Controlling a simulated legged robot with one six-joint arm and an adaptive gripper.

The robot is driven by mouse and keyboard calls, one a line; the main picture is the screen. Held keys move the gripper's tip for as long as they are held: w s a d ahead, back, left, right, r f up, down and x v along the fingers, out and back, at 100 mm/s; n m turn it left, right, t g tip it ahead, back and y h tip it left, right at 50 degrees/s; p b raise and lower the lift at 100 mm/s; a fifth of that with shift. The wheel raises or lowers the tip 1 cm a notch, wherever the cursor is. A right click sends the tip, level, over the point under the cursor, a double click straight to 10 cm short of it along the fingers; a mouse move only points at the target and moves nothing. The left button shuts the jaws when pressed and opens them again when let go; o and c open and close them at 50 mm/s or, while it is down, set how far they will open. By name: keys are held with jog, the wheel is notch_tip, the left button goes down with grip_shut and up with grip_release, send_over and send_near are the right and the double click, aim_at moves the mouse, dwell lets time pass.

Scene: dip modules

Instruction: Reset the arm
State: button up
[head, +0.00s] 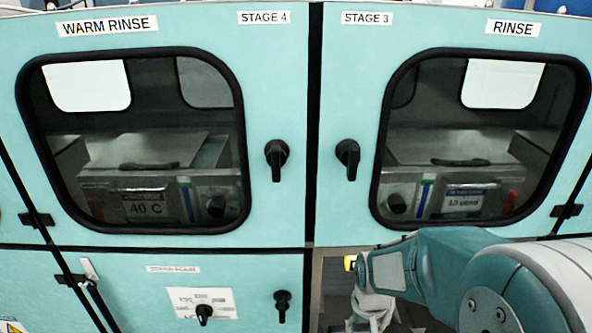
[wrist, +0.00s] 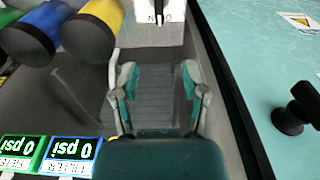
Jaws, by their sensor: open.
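My gripper (wrist: 158,75) is open in the wrist view, with its two teal and grey fingers spread and nothing between them. It points into a recess with a grey ribbed surface (wrist: 155,104) behind the fingers. In the head view my arm reaches in from the lower right, and my gripper (head: 372,310) shows small at the bottom, below the Stage 3 door and partly cut off by the frame edge.
A closed Stage 4 door (head: 285,85) and Stage 3 door (head: 345,85) have black handles. A teal panel with a black knob (wrist: 297,108) is close on the right in the wrist view. Blue and yellow cylinders (wrist: 58,32) and green and blue gauges (wrist: 68,155) are on the left.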

jog(key=s+r+t, duration=0.4)
jog(key=s+r, duration=0.9)
jog(key=r, duration=0.5)
jog(key=shift+s+d+t, duration=0.15)
jog(key=shift+d+t, duration=0.1)
jog(key=shift+t, duration=0.15)
